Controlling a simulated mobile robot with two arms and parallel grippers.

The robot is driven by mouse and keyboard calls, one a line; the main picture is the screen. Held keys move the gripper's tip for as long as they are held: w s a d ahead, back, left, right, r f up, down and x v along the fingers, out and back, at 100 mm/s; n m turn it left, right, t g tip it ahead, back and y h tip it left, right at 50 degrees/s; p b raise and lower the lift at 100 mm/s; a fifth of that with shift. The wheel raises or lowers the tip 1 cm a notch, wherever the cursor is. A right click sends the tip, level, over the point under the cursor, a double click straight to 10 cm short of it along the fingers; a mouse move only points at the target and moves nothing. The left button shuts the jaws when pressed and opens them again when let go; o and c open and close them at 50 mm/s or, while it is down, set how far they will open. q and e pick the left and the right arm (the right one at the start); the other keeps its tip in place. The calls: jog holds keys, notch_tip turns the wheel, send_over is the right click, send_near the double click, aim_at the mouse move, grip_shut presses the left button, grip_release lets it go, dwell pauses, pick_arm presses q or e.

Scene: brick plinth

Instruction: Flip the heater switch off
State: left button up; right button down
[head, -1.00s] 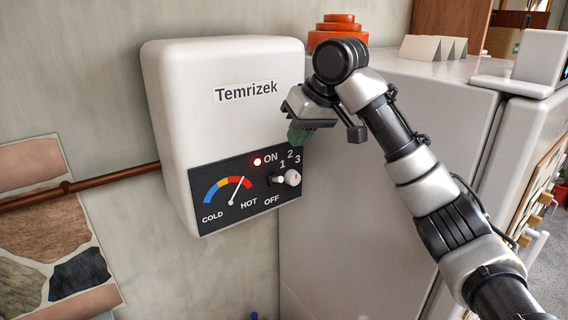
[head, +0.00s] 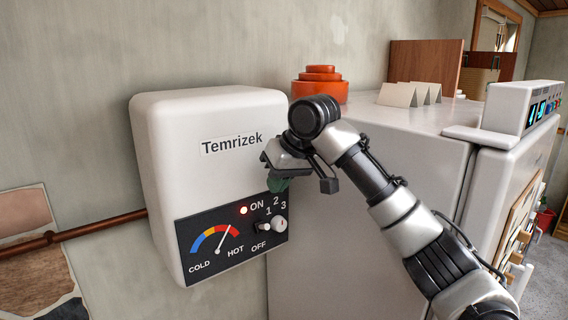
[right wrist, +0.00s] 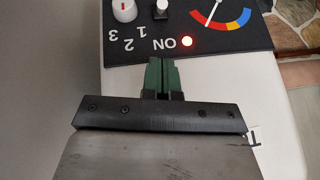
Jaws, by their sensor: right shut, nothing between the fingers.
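The white heater (head: 215,130) hangs on the wall, with a dark control panel (head: 195,240) low on its front. The small heater switch (head: 262,227) sits between ON and OFF lettering, beside a round white knob (head: 281,224). The switch also shows at the top of the right wrist view (right wrist: 161,9); its exact tilt is hard to tell. A red light (head: 243,210) by ON is lit. My right gripper (head: 278,184) is shut and empty, its green fingertips just above the panel's switch area, apart from the switch. My left gripper is not in view.
A white cabinet (head: 380,140) stands right of the heater, with orange stacked dishes (head: 320,86) and folded cards (head: 410,94) on top. A copper pipe (head: 95,228) meets the heater from the left. My right arm crosses in front of the cabinet.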

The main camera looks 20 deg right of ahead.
aim_at(263, 224)
jog(key=f+p, duration=0.1)
jog(key=f, duration=0.1)
jog(key=a+f+p, duration=0.1)
jog(key=f, duration=0.1)
jog(key=f+p, duration=0.1)
jog(key=f, duration=0.1)
jog(key=shift+w+a+f, duration=0.2)
jog(key=shift+w+a, duration=0.05)
jog(key=shift+w, duration=0.05)
jog(key=shift+s+f, duration=0.2)
jog(key=shift+f, duration=0.3)
jog(key=shift+w, duration=0.1)
